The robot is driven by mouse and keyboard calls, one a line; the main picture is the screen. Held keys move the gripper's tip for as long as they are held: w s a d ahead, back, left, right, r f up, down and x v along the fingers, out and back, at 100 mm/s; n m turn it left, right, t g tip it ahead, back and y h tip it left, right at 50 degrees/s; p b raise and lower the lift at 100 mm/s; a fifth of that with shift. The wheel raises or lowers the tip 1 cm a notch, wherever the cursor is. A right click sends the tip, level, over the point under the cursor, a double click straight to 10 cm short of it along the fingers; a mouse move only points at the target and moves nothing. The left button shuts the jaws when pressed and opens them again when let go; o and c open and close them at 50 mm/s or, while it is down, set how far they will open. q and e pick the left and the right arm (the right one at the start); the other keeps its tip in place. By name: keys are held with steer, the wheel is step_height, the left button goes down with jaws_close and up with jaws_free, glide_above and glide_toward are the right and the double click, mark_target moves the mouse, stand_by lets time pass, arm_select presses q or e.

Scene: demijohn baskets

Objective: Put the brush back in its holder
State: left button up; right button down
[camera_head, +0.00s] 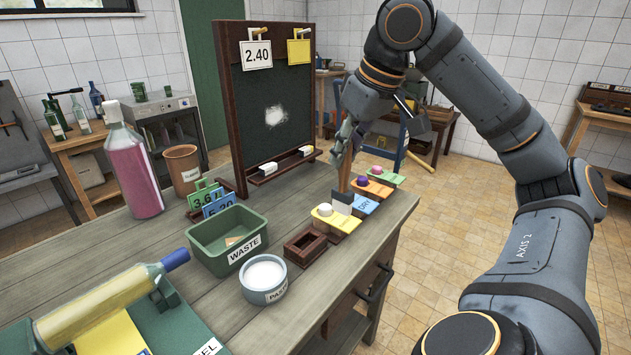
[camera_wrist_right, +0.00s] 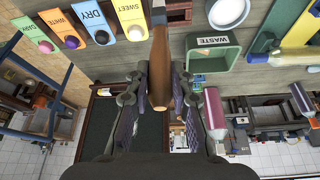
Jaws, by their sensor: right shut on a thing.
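My right gripper (camera_head: 350,135) is shut on the brush (camera_head: 352,170), which hangs head down with its wooden handle between the fingers. The handle (camera_wrist_right: 160,70) also shows between the fingers (camera_wrist_right: 156,92) in the right wrist view. The dark brush head (camera_head: 347,188) is over the row of coloured blocks, near the blue DRY block (camera_head: 364,205); I cannot tell whether it touches. A small brown open wooden box (camera_head: 305,246), which looks like the holder, stands on the bench nearer the camera and appears empty. My left gripper is not in view.
Beside the box are the green WASTE bin (camera_head: 222,263), the paste pot (camera_head: 264,279) and the yellow block (camera_head: 337,221). A chalkboard (camera_head: 275,110) stands behind. A pink bottle (camera_head: 133,170) stands at left. Bare bench top (camera_head: 330,285) lies in front of the box.

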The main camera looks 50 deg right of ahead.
steer(key=s+d+r+b, duration=0.1)
steer(key=s+d+r, duration=0.1)
steer(key=s, duration=0.3)
arm_select(q)
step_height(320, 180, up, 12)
steer(key=p, duration=1.4)
arm_select(e)
steer(key=w+a+r, duration=0.1)
steer(key=w+a, duration=0.1)
steer(key=a, duration=1.2)
steer(key=w+d+f+b, duration=0.9)
steer(key=w+f+b, duration=0.1)
steer(key=f, duration=0.3)
steer(key=shift+w+f, duration=0.35)
steer(key=shift+f, duration=0.05)
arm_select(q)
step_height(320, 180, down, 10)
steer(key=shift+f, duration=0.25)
arm_select(e)
steer(key=c, duration=1.2)
jaws_free()
steer(key=shift+r, duration=0.1)
